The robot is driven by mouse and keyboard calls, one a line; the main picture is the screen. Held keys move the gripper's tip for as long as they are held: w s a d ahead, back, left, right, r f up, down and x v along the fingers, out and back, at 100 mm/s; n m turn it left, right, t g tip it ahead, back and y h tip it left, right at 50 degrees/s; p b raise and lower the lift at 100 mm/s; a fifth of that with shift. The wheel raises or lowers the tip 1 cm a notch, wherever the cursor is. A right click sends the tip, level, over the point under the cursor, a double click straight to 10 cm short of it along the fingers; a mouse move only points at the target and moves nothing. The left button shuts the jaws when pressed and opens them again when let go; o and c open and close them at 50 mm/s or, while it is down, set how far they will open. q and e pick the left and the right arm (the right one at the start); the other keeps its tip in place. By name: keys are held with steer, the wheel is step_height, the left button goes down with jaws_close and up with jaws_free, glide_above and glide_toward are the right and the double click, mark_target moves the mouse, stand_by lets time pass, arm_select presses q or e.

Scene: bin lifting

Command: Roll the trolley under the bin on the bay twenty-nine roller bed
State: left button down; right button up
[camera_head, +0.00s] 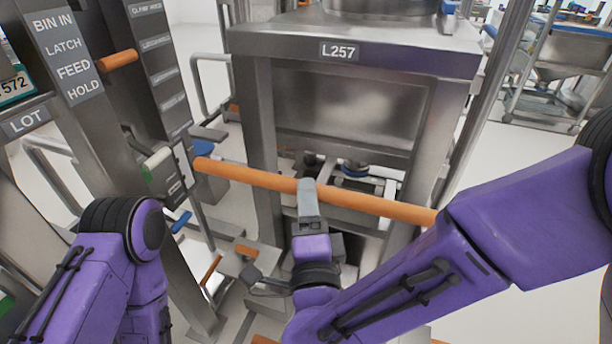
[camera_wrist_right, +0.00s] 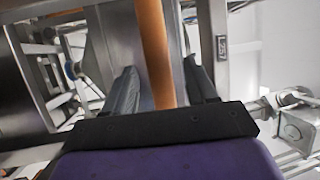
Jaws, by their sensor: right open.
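A steel bin (camera_head: 350,105) with the label L257 stands on tall legs in the upper middle of the head view. An orange bar (camera_head: 240,173) crosses in front of it and looks like the trolley's push handle; the trolley's body is hard to make out. My right gripper (camera_head: 307,186) is at this bar. In the right wrist view the bar (camera_wrist_right: 152,50) runs between its two fingers, which stand open with gaps on both sides. My left arm shows at the lower left, but its gripper is out of view. I see no bay twenty-nine label.
A steel post with a sign panel (camera_head: 63,48) reading BIN IN, LATCH, FEED, HOLD stands at left. A control box (camera_head: 166,172) hangs close to the bar's left end. A wheeled rack (camera_head: 562,60) stands far right. Pale floor is open at right.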

steer(key=x, duration=0.5)
steer(key=shift+d+f+p, duration=0.1)
steer(key=shift+p, duration=0.2)
jaws_close()
steer(key=w, duration=0.1)
steer(key=w+d, duration=0.1)
steer(key=w, duration=0.1)
steer(key=shift+c, duration=0.4)
jaws_free()
steer(key=shift+f, duration=0.1)
steer(key=shift+o, duration=0.4)
steer(key=shift+s+a, duration=0.1)
steer(key=shift+s, duration=0.2)
steer(key=a+b+v, duration=0.1)
steer(key=b+v, duration=0.1)
steer(key=v, duration=0.8)
steer(key=shift+s+d+r, duration=0.25)
steer(key=shift+s+d, duration=0.2)
steer(key=shift+s, duration=0.05)
